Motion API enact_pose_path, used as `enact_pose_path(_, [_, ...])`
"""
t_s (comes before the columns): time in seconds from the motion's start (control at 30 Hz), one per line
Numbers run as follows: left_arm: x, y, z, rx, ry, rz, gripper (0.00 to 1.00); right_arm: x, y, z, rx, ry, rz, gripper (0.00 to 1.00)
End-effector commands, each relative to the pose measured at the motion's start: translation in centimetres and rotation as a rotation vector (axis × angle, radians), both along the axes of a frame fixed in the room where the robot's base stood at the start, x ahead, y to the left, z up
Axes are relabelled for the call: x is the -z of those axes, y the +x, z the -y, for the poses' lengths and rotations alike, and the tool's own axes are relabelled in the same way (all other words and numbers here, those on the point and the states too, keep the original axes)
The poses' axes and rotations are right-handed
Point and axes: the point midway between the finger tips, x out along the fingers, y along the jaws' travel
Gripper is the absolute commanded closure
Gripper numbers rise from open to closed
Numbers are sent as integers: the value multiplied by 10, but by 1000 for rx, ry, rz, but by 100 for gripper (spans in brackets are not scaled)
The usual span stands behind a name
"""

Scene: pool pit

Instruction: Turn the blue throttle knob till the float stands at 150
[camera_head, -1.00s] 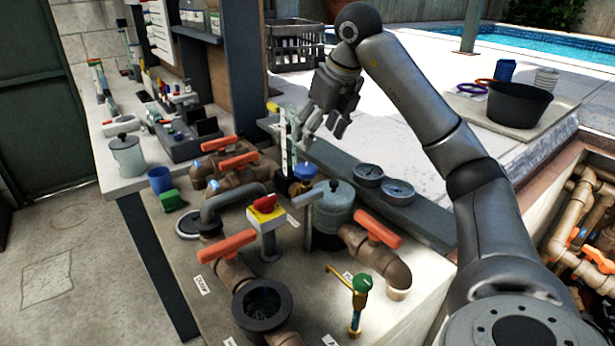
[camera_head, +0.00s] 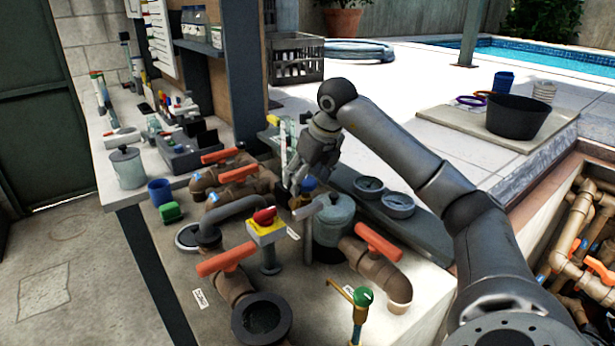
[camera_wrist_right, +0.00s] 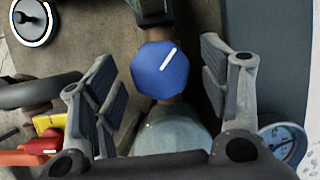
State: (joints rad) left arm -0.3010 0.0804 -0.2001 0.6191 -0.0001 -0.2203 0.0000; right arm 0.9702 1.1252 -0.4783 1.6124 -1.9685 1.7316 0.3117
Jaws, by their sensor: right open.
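The blue throttle knob (camera_wrist_right: 160,70) shows in the right wrist view as a faceted blue cap with a white pointer line tilted up to the right. It sits between the two open fingers of my right gripper (camera_wrist_right: 172,88), with a gap on each side. In the head view my right gripper (camera_head: 308,185) hangs just over the knob (camera_head: 308,184), which it partly hides. The clear float tube (camera_head: 287,140) stands behind the gripper. Its float and scale reading are too small to tell. My left gripper is out of view.
A grey-green canister (camera_head: 333,222) stands close in front of the knob. Nearby are a red button on a yellow box (camera_head: 267,229), orange-handled valves (camera_head: 378,242), a green-topped tap (camera_head: 362,297) and two round gauges (camera_head: 398,204). A blue cup (camera_head: 160,191) stands at the left.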

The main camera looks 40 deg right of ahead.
Motion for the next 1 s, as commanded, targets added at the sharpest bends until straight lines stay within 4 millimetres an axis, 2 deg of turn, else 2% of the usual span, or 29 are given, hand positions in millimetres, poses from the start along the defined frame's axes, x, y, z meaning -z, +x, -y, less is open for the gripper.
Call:
enact_pose_path(0.07, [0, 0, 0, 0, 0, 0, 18, 0, 0, 0, 0, 0, 0, 32])
enact_pose_path(0.4, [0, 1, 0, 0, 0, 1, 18, 0, 0, 0, 0, 0, 0, 75])
enact_pose_path(0.43, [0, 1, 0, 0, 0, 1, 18, 0, 0, 0, 0, 0, 0, 77])
enact_pose_path(0.57, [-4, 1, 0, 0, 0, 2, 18, -2, 0, -1, 23, -1, -1, 77])
enact_pose_path(0.8, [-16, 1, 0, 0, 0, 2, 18, -3, 1, -2, 186, -1, -1, 77])
enact_pose_path(1.0, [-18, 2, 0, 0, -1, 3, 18, -1, 1, -2, 248, 0, 1, 77])
